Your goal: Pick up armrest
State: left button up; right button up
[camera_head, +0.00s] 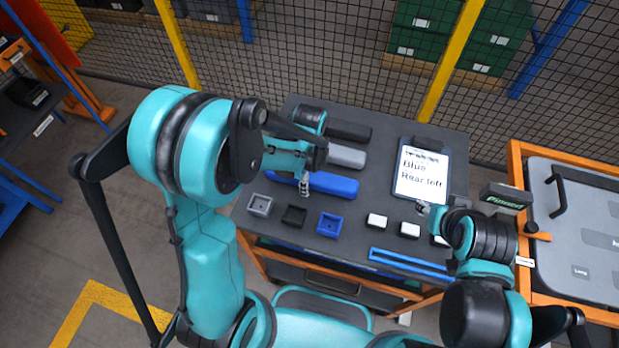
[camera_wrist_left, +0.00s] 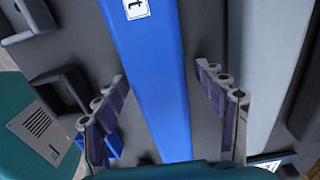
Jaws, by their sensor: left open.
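A long blue armrest (camera_head: 335,186) lies on the dark table, in front of a grey armrest (camera_head: 347,156) and a black armrest (camera_head: 350,131). My left gripper (camera_head: 304,186) is over the left part of the blue armrest and hides some of it. In the left wrist view the open fingers (camera_wrist_left: 155,90) stand on either side of the blue armrest (camera_wrist_left: 150,60), with gaps on both sides. The grey armrest (camera_wrist_left: 270,70) lies right of the fingers there. My right gripper (camera_head: 424,208) is at the table's right side, near a white block; its jaws are too small to read.
A tablet (camera_head: 421,172) reading "Blue Rear left" lies right of the armrests. Grey (camera_head: 260,205), black (camera_head: 294,216) and blue (camera_head: 327,225) square holders and several white blocks (camera_head: 377,220) sit toward the front. A door panel (camera_head: 575,215) stands right; a mesh fence is behind.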

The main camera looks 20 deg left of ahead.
pick_arm(q)
jog(key=c, duration=1.5)
jog(key=shift+r, duration=0.1)
jog(key=shift+r+p, duration=0.2)
jog(key=shift+p, duration=0.2)
notch_tip(320, 180, up, 4)
jog(key=shift+r+p, duration=0.15)
jog(key=shift+p, duration=0.6)
jog(key=w+d+r+p, duration=0.1)
jog(key=w+d+r, duration=0.4)
jog(key=d, duration=0.5)
jog(key=shift+w+d+r+p, duration=0.2)
jog(key=shift+r+p, duration=0.15)
jog(key=shift+r, duration=0.45)
